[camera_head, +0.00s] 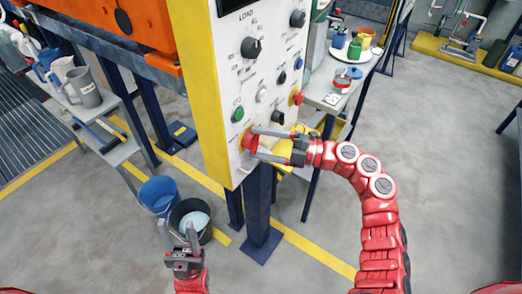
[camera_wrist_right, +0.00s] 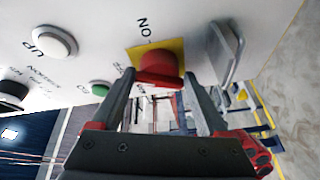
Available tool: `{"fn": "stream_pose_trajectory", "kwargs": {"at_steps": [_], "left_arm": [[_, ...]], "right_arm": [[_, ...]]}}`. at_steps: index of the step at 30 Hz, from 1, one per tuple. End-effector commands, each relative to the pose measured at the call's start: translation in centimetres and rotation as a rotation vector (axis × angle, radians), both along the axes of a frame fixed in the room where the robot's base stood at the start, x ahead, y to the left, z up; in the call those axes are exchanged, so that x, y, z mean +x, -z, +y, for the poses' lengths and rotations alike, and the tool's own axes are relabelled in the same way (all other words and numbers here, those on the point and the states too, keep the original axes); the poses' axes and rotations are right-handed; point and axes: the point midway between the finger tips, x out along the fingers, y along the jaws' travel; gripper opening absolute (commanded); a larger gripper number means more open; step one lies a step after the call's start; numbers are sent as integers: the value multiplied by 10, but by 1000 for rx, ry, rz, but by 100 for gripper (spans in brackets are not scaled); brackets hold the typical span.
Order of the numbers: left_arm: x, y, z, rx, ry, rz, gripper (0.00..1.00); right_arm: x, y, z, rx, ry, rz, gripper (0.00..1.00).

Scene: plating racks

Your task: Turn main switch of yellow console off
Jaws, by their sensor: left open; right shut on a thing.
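The yellow console (camera_head: 212,110) has a white panel (camera_head: 232,100) with knobs and buttons. Its main switch is a red knob (camera_head: 247,140) on a yellow plate, low on the panel. In the right wrist view the red switch (camera_wrist_right: 158,68) sits between my fingertips, with an inverted "ON" label beside it. My right gripper (camera_head: 255,142) reaches in from the right and is shut on this switch; it also shows in the right wrist view (camera_wrist_right: 158,80). The fingers partly hide the switch in the head view. My left gripper (camera_head: 177,235) is open and empty, low and apart from the console.
A green button (camera_head: 238,114) and a red button (camera_head: 296,97) are on the panel near the switch. A metal handle (camera_wrist_right: 227,52) stands beside the switch. Buckets (camera_head: 159,192) stand on the floor below.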

Motion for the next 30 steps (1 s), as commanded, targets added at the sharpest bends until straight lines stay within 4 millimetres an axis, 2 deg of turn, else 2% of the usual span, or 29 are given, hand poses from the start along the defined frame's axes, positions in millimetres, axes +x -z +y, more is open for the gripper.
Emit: {"fn": "stream_pose_trajectory", "kwargs": {"at_steps": [3, 12, 21, 30], "left_arm": [[0, 14, 0, 0, 0, 0, 50], [0, 31, 0, 0, 0, 0, 50], [0, 40, 0, 0, 0, 0, 50], [0, 41, 0, 0, 0, 0, 50]], "right_arm": [[1, -2, 0, -57, 3, -97, 21], [1, -6, 0, -192, 6, -282, 21], [1, -9, 0, -268, 5, -386, 21], [0, -10, 1, -289, 5, -416, 22]]}}
